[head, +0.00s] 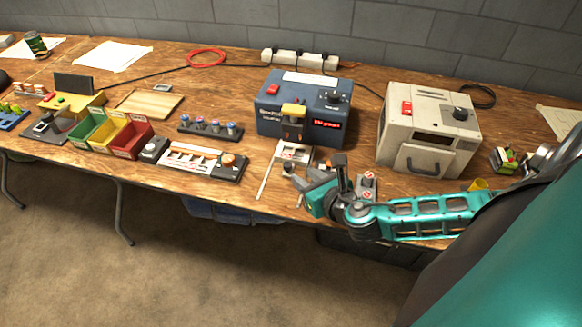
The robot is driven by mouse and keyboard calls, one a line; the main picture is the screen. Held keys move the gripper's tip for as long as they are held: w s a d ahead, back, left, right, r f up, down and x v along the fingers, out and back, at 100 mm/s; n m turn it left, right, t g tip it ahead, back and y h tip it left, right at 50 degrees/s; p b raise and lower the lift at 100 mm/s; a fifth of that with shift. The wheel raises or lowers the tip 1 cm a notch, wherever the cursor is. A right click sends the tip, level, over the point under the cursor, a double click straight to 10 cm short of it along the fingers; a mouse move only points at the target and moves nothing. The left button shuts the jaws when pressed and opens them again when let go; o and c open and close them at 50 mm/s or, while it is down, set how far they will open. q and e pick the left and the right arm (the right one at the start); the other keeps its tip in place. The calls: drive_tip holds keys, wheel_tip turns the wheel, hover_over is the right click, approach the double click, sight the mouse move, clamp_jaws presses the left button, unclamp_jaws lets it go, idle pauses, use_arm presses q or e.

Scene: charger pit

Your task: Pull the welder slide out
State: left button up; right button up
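The welder (268,115) is a dark blue box with a red switch, a yellow-topped head on its front and a red lit display. Its pale slide (292,150) lies at the foot of the front, with thin light rails (266,177) running toward the table's front edge. My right gripper (314,165) reaches in from the right, just in front of the welder and close to the slide's right side. Its dark fingers look spread apart, with nothing clearly held. The gripper hides part of the slide and rails; contact cannot be told. My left gripper is out of view.
A beige oven-like box (432,120) with a front handle stands right of the welder. Left are a row of small bottles (210,126), a black-and-white fixture (198,161) and coloured bins (128,138). A power strip (300,60) lies behind. The table's front edge is close.

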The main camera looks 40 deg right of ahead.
sight(289, 166)
drive_tip(key=b+x, duration=0.1)
drive_tip(key=x, duration=0.6)
drive_tip(key=shift+w+f, duration=0.15)
drive_tip(key=shift+w, duration=0.2)
drive_tip(key=shift+c, duration=0.3)
clamp_jaws()
